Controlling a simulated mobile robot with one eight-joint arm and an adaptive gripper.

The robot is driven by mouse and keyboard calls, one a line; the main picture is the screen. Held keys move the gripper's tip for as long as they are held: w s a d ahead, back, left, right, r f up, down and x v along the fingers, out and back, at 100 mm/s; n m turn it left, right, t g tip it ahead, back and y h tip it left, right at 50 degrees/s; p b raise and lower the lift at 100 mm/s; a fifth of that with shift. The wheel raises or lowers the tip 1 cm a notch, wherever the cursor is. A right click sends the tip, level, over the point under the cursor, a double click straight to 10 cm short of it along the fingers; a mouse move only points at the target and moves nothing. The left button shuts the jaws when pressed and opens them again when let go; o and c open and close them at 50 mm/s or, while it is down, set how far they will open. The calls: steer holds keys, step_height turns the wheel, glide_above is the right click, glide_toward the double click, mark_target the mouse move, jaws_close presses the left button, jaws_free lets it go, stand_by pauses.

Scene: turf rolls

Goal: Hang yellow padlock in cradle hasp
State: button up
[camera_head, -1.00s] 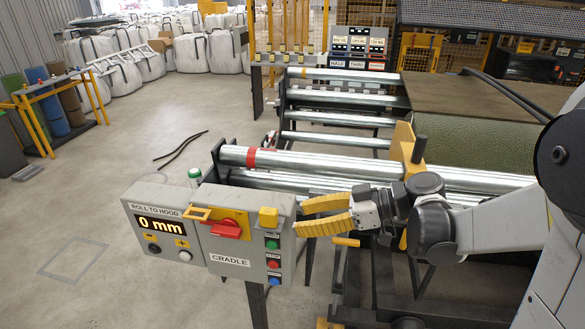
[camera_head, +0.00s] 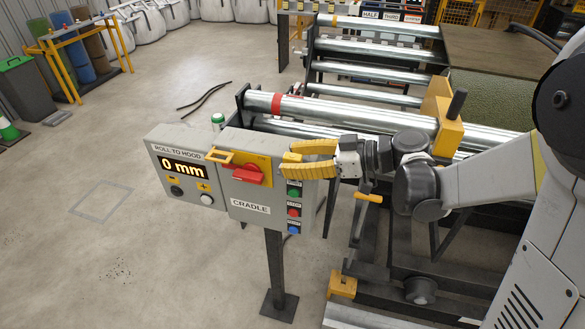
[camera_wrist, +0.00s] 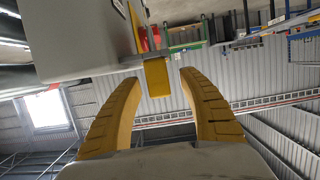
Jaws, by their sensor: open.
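The yellow padlock (camera_head: 291,158) is at the upper right corner of the grey cradle box (camera_head: 250,209). My gripper (camera_head: 287,159) is open, with its yellow fingers reaching in from the right at the padlock. In the wrist view the padlock (camera_wrist: 158,78) shows between the two spread fingertips (camera_wrist: 158,84), with a gap on each side. The cradle hasp appears as a yellow loop (camera_head: 218,156) at the upper left of the yellow plate, beside the red switch handle (camera_head: 249,174). The padlock's shackle cannot be made out.
The "0 mm" display panel (camera_head: 184,169) adjoins the box on the left. Steel rollers (camera_head: 350,113) run behind it. A yellow block with a black knob (camera_head: 449,132) stands near my arm. Open floor lies at the left.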

jaws_close()
steer(key=shift+r, duration=0.1)
stand_by(0.3)
